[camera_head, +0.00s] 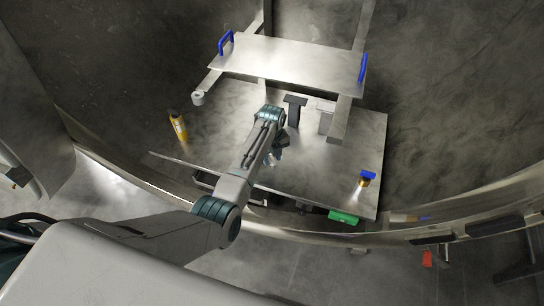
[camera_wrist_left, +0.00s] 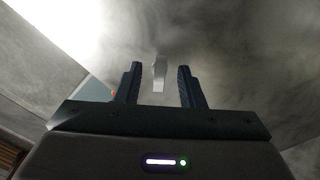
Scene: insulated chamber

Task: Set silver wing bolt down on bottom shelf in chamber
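The bottom shelf (camera_head: 345,150) is a wide metal plate inside the chamber. My left gripper (camera_head: 274,154) is low over the middle of this shelf, at the end of my left arm. In the left wrist view its two dark fingers (camera_wrist_left: 160,86) stand apart. A small silver piece, which looks like the silver wing bolt (camera_wrist_left: 158,74), shows between them with gaps on both sides. A small silver piece also shows by the fingers in the head view. I cannot tell whether it touches the shelf. My right gripper is not in view.
An upper shelf (camera_head: 290,64) with blue handles stands behind. A yellow bottle (camera_head: 178,126) is at left on the bottom shelf. A blue-topped item (camera_head: 366,178) is at right. A green object (camera_head: 343,217) is at the front edge. The shelf right of my gripper is clear.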

